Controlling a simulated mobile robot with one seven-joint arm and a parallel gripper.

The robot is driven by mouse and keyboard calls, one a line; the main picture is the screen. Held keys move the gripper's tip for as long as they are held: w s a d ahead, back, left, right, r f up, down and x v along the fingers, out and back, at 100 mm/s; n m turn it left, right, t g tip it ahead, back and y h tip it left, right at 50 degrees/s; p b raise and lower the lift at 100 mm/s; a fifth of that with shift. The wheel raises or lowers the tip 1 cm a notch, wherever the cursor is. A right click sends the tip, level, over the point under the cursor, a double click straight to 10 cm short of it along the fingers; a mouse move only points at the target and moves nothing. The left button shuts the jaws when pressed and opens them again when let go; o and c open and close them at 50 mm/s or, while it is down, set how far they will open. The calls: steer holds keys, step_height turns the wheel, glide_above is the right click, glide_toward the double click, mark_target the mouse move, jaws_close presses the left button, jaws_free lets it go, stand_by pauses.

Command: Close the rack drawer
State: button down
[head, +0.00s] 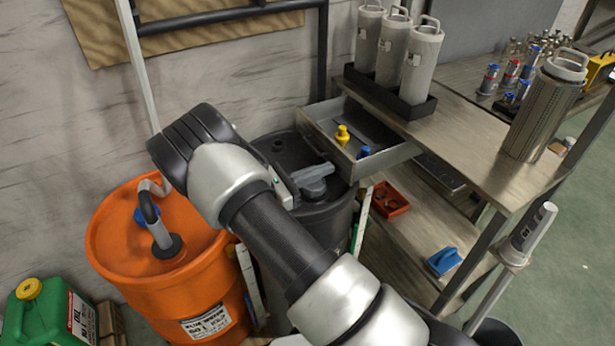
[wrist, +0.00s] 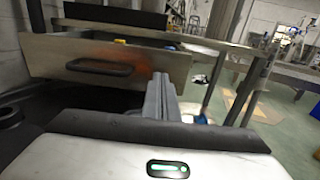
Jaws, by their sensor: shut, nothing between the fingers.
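The rack drawer (head: 392,158) is a grey metal tray that stands pulled out from under the rack's top shelf in the head view. A yellow item (head: 342,135) and a blue item (head: 364,152) lie in it. In the wrist view the drawer front (wrist: 45,58) faces me, with a dark bar handle (wrist: 100,67). My gripper (head: 322,171) is shut and empty, close to the drawer's front in the head view. In the wrist view my gripper (wrist: 160,88) overlaps the right part of the front, right of the handle. I cannot tell whether it touches.
A black drum (head: 325,222) stands below the drawer and my gripper. An orange drum (head: 125,265) with a pump is to the left. Grey canisters (head: 420,65) stand on the rack top (head: 470,135). A red tray (head: 390,200) and a blue item (head: 443,261) are on the lower shelf.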

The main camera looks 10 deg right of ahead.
steer(key=shift+x, duration=1.05)
steer(key=shift+d, duration=0.1)
glide_toward(387, 144)
steer(key=d+r, duration=0.1)
steer(key=s+d+r, duration=0.1)
steer(key=d, duration=0.1)
steer(key=s+d+r, duration=0.1)
steer(key=d, duration=0.1)
steer(key=shift+s+d+r+b, duration=0.2)
steer(key=shift+r+b, duration=0.1)
steer(key=shift+b, duration=0.05)
steer(key=shift+w+d, duration=0.2)
steer(key=shift+d, duration=0.35)
steer(key=shift+d+r, duration=0.1)
steer(key=shift+r, duration=0.05)
steer(key=shift+w+d+r, duration=0.1)
